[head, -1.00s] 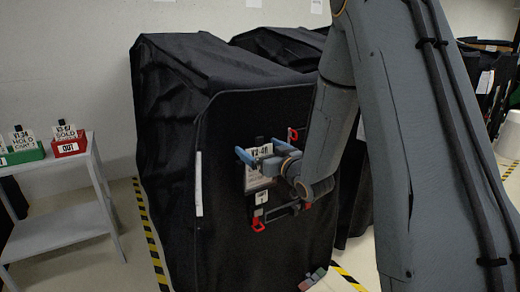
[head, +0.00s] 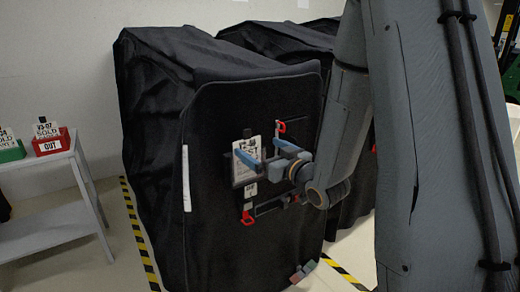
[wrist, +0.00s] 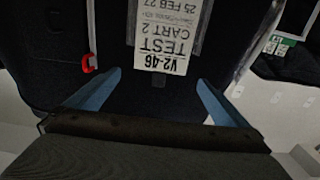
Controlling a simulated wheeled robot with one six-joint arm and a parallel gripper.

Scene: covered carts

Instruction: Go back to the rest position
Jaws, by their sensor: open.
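My gripper (head: 255,148) is open, its two blue fingers pointing at the front of a black covered cart (head: 215,110). In the wrist view my gripper (wrist: 159,79) shows its fingers spread apart with nothing between them. A white card (wrist: 163,40) reading "V2-46 TEST CART 2" hangs on the cart front, upside down in this view, beyond the fingertips. In the head view the card (head: 240,165) is partly hidden by my gripper. I cannot tell the exact gap between fingers and card.
A grey side table (head: 50,165) at the left holds a red "OUT" box (head: 50,143) and a green box (head: 12,152) with cards. A second covered cart (head: 275,42) stands behind. Yellow-black tape (head: 140,235) marks the floor, which is bare between table and cart.

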